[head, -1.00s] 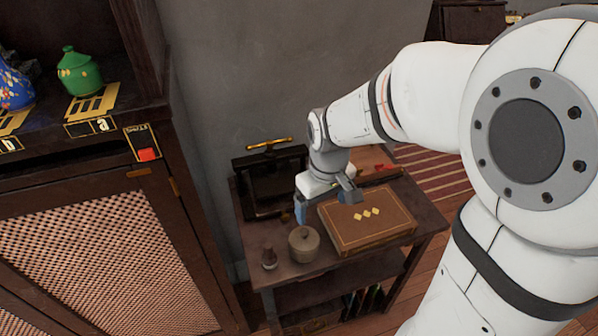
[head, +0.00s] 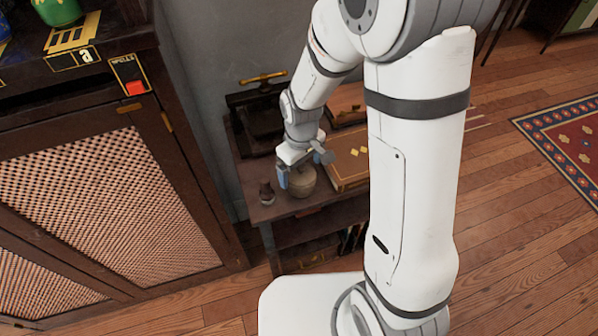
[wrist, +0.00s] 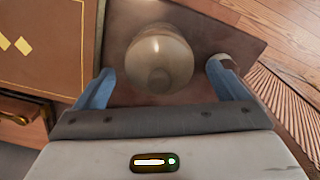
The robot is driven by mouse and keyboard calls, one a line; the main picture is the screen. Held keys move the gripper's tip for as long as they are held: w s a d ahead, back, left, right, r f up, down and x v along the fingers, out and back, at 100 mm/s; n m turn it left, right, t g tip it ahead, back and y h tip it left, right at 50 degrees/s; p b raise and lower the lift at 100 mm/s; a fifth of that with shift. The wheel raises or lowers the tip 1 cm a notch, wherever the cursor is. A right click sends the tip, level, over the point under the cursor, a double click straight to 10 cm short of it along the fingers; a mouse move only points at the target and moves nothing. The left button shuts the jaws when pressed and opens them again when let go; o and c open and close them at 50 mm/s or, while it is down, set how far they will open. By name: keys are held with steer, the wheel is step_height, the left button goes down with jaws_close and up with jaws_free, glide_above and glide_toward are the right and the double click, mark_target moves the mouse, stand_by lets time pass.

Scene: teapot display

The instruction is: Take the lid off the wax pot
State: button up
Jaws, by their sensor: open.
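The wax pot (head: 302,183) is a round tan-brown pot standing on the small dark side table (head: 285,208). My gripper (head: 302,168) is over and beside it, with one blue finger at the pot's left in the head view. In the wrist view the pot (wrist: 158,48) and the knob of its lid (wrist: 160,77) lie between the two spread blue fingers of my gripper (wrist: 160,68). There is a visible gap on each side, and nothing is held. The lid sits on the pot. How far the fingertips are above it, I cannot tell.
A small dark bottle-like object (head: 266,193) stands left of the pot. A brown box with gold diamonds (head: 347,160) lies close on the right. A dark press with a gold handle (head: 262,100) stands behind. A cabinet (head: 90,190) is at the left.

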steer(key=shift+c, duration=0.5)
steer(key=c, duration=1)
steer(key=shift+o, duration=0.2)
